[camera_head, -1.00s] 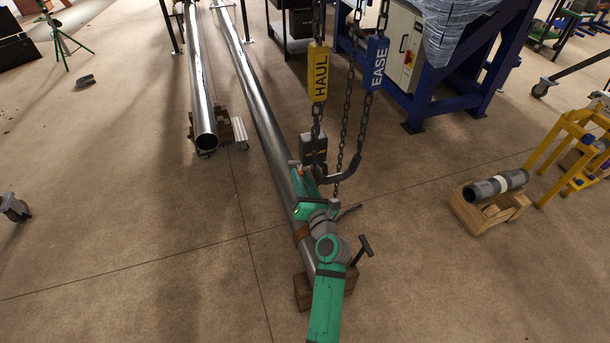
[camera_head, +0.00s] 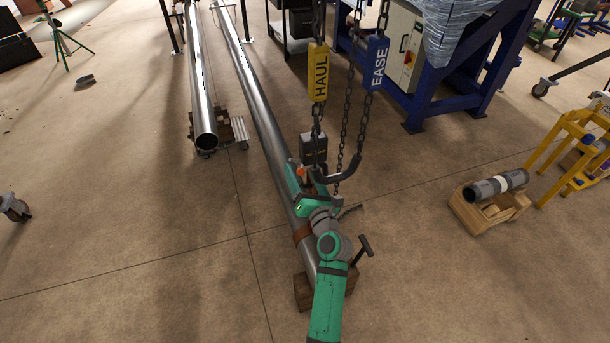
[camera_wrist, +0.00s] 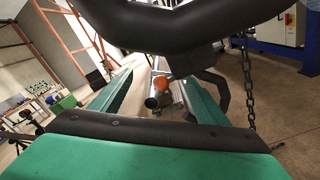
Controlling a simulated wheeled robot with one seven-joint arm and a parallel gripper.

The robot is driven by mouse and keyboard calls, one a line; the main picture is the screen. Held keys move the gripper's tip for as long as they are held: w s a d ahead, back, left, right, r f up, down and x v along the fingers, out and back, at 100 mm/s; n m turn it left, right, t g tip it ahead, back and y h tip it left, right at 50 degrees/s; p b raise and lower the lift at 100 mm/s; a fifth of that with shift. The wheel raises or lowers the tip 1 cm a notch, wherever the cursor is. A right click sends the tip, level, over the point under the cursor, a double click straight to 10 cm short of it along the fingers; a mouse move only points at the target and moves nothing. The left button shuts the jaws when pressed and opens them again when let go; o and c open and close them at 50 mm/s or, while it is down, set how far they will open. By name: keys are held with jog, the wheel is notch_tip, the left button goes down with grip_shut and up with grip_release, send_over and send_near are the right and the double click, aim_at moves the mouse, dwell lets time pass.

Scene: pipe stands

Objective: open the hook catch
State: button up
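The dark hook (camera_head: 345,176) hangs below a grey block (camera_head: 313,149) on chains, just above the long steel pipe. In the wrist view a thick dark curved part, seemingly the hook (camera_wrist: 190,28), crosses the top close to the camera. My green gripper (camera_head: 304,173) is beside the block and hook, above the pipe. In the wrist view its two fingers stand apart, so my gripper (camera_wrist: 158,88) is open. A small orange knob (camera_wrist: 162,84) shows between the fingers, and also in the head view (camera_head: 301,172). Whether a finger touches it, I cannot tell. The catch itself is not clearly visible.
A yellow HAUL tag (camera_head: 318,72) and a blue EASE tag (camera_head: 376,63) hang on the chains. The long pipe (camera_head: 262,110) runs under my arm onto a wooden block. A second pipe (camera_head: 203,100) lies left. Open floor lies on both sides.

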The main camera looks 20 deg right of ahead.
jog(key=o, duration=0.7)
jog(key=shift+c, duration=0.2)
jog(key=s, duration=0.9)
jog(key=shift+d, duration=0.25)
jog(key=shift+f, duration=0.1)
jog(key=s+a+f+n+g+h, duration=0.1)
jog(key=s+a+f+n, duration=0.4)
jog(key=s+n, duration=0.45)
jog(key=s+a+f+n+g+h, duration=0.1)
jog(key=s+a+f+n+g, duration=0.15)
jog(key=s+f+n, duration=0.65)
jog(key=s+a+r+n, duration=0.3)
jog(key=s+n, duration=0.4)
jog(key=s+a+r+n+y, duration=0.1)
jog(key=s+a+r+n, duration=0.2)
jog(key=s+n, duration=0.4)
jog(key=s+a+r+n, duration=0.3)
jog(key=s+a+n, duration=0.2)
jog(key=s+n, duration=0.2)
jog(key=shift+s+r+n+t, duration=0.25)
jog(key=shift+n+t, duration=0.2)
jog(key=shift+n, duration=0.8)
